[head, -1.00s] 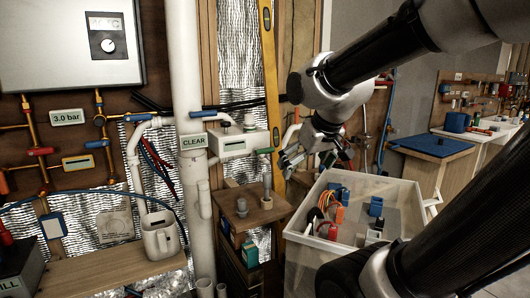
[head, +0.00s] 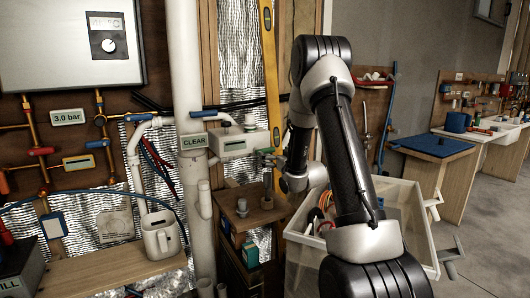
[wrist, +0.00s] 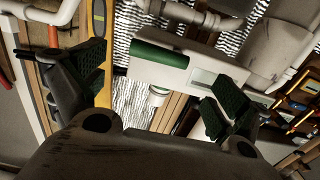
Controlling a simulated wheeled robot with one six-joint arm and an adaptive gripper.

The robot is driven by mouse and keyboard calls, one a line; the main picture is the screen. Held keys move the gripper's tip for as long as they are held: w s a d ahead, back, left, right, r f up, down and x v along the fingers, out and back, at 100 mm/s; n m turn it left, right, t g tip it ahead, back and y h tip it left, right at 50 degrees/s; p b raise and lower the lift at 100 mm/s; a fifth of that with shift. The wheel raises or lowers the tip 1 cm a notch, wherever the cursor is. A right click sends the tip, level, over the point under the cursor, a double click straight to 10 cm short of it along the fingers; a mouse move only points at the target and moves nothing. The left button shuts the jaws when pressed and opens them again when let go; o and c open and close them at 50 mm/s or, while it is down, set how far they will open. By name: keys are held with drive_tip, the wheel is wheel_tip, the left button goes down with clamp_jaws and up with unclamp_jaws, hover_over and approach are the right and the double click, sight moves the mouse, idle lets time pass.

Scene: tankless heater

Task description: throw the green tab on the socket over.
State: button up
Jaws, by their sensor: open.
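The socket is a white box with a small display (head: 232,144) on the wall, right of the white pipe. Its green tab (head: 265,150) sticks out at the box's right side. In the wrist view the green tab (wrist: 160,53) lies along one end of the white socket (wrist: 190,72), ahead of my gripper and between the lines of its fingers. My gripper (wrist: 155,95) is open and empty, with dark green pads on both fingers. In the head view my gripper (head: 270,160) is close to the tab, partly hidden by my arm; contact cannot be told.
A yellow level (head: 270,75) stands upright close behind the tab. A small wooden stand (head: 235,213) with a grey cylinder is below the socket. A translucent bin (head: 415,225) of parts stands at the right, partly behind my arm. A white pipe (head: 184,70) rises at the left.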

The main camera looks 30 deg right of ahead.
sight(267, 151)
drive_tip(key=w, duration=0.8)
drive_tip(key=shift+f, duration=0.15)
drive_tip(key=c, duration=1.7)
